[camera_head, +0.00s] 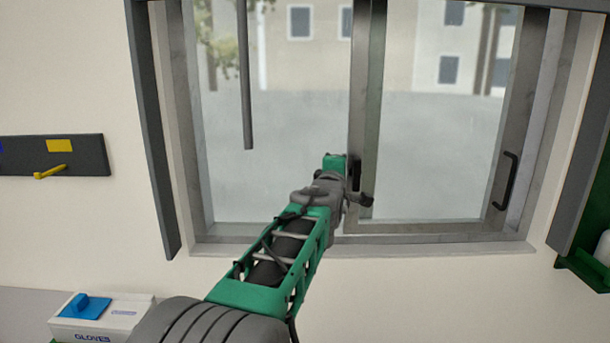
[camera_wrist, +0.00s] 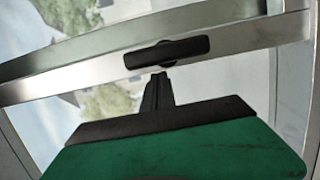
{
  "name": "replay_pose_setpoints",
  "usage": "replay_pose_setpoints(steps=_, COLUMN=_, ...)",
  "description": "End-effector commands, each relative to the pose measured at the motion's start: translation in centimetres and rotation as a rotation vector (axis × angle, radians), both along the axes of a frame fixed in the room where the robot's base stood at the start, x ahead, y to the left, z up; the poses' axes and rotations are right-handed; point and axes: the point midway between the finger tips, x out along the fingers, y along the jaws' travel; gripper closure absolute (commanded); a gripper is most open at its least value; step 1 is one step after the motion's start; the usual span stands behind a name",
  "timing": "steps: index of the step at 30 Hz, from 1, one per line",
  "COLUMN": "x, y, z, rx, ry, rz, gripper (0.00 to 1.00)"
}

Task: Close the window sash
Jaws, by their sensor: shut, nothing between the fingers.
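The window sash (camera_head: 366,110) is a grey-framed glass panel in the right part of the window frame (camera_head: 170,90). A dark handle (camera_head: 357,176) is on its left stile, and a black pull (camera_head: 505,181) is at the right side. In the wrist view the handle (camera_wrist: 167,53) lies along the pale metal stile (camera_wrist: 240,42). My gripper (camera_wrist: 159,78) is shut and empty, its tips just below the handle's middle; I cannot tell whether they touch it. In the head view my arm reaches up to the stile and hides the fingertips.
A grey rod (camera_head: 246,80) hangs in front of the left part of the window. A dark rail (camera_head: 55,155) with a yellow hook (camera_head: 50,172) is on the left wall. A glove box (camera_head: 100,315) stands at lower left. A green holder (camera_head: 585,268) is at right.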

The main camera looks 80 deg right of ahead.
Motion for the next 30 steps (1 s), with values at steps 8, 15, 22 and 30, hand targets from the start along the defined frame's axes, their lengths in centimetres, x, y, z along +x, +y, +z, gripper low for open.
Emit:
replay_pose_setpoints(steps=8, x=-4.5, y=-1.0, z=-0.1, rx=0.000, ry=0.000, rz=-0.003, gripper=1.00)
replay_pose_setpoints(steps=15, x=-5.5, y=-1.2, z=0.0, rx=0.000, ry=0.000, rz=-0.003, gripper=1.00)
replay_pose_setpoints(steps=22, x=-5.8, y=-1.2, z=0.1, rx=0.000, ry=0.000, rz=-0.009, gripper=1.00)
replay_pose_setpoints(steps=30, x=-4.4, y=-0.8, z=-0.3, rx=-0.003, ry=0.002, rz=-0.004, gripper=1.00)
